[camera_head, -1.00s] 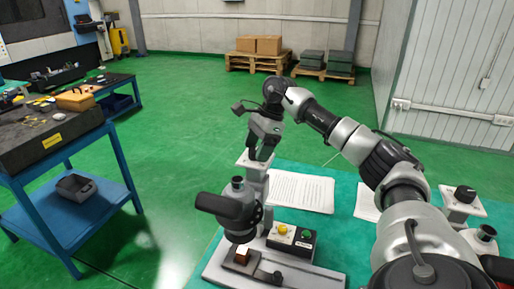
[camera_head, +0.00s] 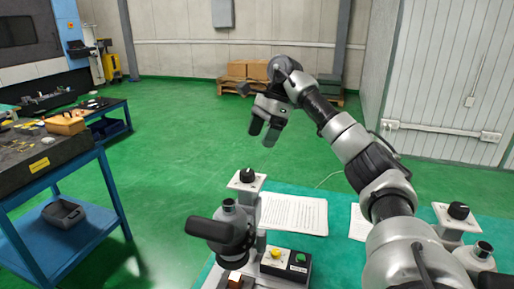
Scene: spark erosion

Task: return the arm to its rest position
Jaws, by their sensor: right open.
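My right arm (camera_head: 345,140) comes in from the lower right and reaches up and left over the green-topped table. My right gripper (camera_head: 263,137) hangs at its end with two dark fingers apart and nothing between them. It is in the air above and beyond the grey column (camera_head: 247,180) with a black knob, clear of it. My left gripper does not show.
A device with a black handle (camera_head: 210,229) and a control box with a yellow button (camera_head: 275,254) stand below on the table. Papers (camera_head: 293,214) lie beside them. A blue workbench (camera_head: 62,215) is at left, pallets with boxes (camera_head: 250,70) at the back. Green floor between is free.

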